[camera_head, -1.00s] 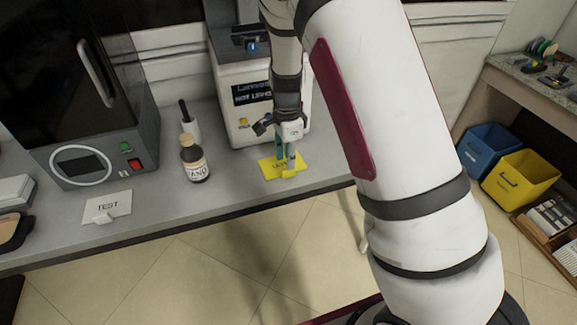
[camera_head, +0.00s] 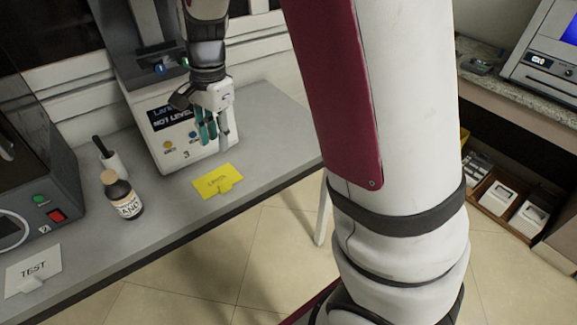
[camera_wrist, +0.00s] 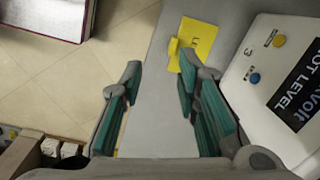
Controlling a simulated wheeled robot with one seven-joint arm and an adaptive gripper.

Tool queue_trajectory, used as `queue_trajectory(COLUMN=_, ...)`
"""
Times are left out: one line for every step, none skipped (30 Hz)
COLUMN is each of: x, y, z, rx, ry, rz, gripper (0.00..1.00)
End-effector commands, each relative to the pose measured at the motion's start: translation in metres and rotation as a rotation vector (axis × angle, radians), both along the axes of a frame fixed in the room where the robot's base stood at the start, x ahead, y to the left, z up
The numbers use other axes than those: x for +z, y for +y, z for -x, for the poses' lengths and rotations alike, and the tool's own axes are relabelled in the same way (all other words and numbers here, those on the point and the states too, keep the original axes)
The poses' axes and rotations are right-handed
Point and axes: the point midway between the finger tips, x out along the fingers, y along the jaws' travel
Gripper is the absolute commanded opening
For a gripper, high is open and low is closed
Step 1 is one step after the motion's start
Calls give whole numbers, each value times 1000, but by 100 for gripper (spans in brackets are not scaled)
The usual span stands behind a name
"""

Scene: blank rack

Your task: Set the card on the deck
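A yellow card (camera_head: 217,181) with dark lettering and a small yellow tab lies flat on the grey counter (camera_head: 165,215), in front of the white machine. It also shows in the wrist view (camera_wrist: 196,40), at the top, beyond the fingertips. My gripper (camera_head: 212,134) hangs above the counter, behind and apart from the card, in front of the machine's lower face. In the wrist view its teal-padded fingers (camera_wrist: 160,75) are spread with nothing between them but counter surface.
The white machine (camera_head: 160,150) with a NOT LEVEL display is close to my gripper. A brown bottle (camera_head: 122,195) and a black-handled white object (camera_head: 112,160) stand left of the card. Counter to the card's right is clear.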

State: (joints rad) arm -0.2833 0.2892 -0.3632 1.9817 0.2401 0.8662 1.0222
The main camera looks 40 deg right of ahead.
Motion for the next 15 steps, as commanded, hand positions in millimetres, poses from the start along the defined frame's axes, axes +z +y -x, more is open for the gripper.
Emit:
queue_trajectory(x=19, y=0, z=15, rx=63, ry=-26, rz=-16, gripper=29)
queue_trajectory(x=27, y=0, z=24, rx=107, ry=-39, rz=-21, gripper=29)
queue_trajectory(x=38, y=1, z=36, rx=166, ry=-56, rz=-27, gripper=29)
queue_trajectory(x=46, y=1, z=46, rx=211, ry=-67, rz=-29, gripper=29)
queue_trajectory(x=53, y=1, z=55, rx=255, ry=-80, rz=-29, gripper=29)
queue_trajectory(x=63, y=1, z=68, rx=315, ry=-100, rz=-29, gripper=29)
queue_trajectory(x=69, y=1, z=78, rx=360, ry=-113, rz=-27, gripper=29)
queue_trajectory(x=75, y=1, z=88, rx=405, ry=-126, rz=-23, gripper=29)
queue_trajectory(x=82, y=0, z=102, rx=464, ry=-145, rz=-16, gripper=29)
queue_trajectory(x=87, y=1, z=112, rx=510, ry=-159, rz=-9, gripper=29)
queue_trajectory(x=92, y=0, z=122, rx=554, ry=-172, rz=0, gripper=29)
queue_trajectory(x=97, y=0, z=136, rx=614, ry=-189, rz=13, gripper=29)
queue_trajectory(x=101, y=0, z=146, rx=659, ry=-202, rz=24, gripper=29)
queue_trajectory(x=104, y=-1, z=156, rx=703, ry=-214, rz=37, gripper=29)
queue_trajectory(x=107, y=-2, z=170, rx=762, ry=-230, rz=58, gripper=29)
